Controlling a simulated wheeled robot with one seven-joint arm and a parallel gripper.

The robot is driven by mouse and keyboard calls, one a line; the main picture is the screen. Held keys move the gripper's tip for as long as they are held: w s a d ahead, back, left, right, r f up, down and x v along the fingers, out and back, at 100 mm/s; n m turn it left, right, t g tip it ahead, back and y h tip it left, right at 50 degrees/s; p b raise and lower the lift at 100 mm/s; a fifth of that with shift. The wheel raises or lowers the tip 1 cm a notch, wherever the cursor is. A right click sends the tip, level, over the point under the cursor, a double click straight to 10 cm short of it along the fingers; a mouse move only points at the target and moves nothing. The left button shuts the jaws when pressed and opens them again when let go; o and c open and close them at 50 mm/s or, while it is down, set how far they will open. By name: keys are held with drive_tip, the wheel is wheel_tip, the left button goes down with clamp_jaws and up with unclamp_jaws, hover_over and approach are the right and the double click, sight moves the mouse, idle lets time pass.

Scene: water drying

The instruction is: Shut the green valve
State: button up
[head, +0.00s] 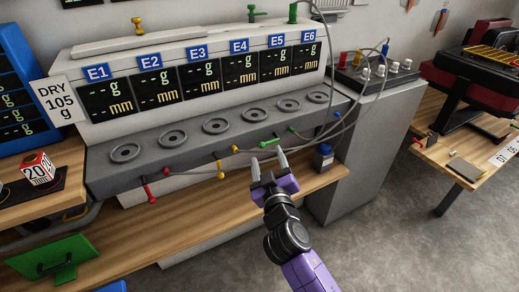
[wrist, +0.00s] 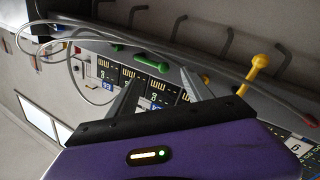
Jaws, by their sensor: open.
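A green valve handle (head: 270,142) lies roughly level on the front of the grey bench, just beyond my gripper (head: 269,164). In the wrist view this green handle (wrist: 151,63) shows just past and between the fingertips (wrist: 162,78). My gripper is open and empty, its fingers apart and pointing at the bench front. I see a gap to the handle in the head view; whether a finger touches it I cannot tell. A second, smaller green handle (head: 293,131) sits to the right; it also shows in the wrist view (wrist: 117,47).
A yellow valve (head: 220,170) and a red valve (head: 149,191) stick out to the left. Grey hoses (head: 322,125) loop close to the right of the green handles. A blue bottle (head: 323,157) stands on the wooden shelf right of my gripper.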

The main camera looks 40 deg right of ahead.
sight(265, 145)
drive_tip(key=x, duration=0.5)
drive_tip(key=shift+w+d, duration=0.2)
drive_tip(key=shift+d, duration=0.05)
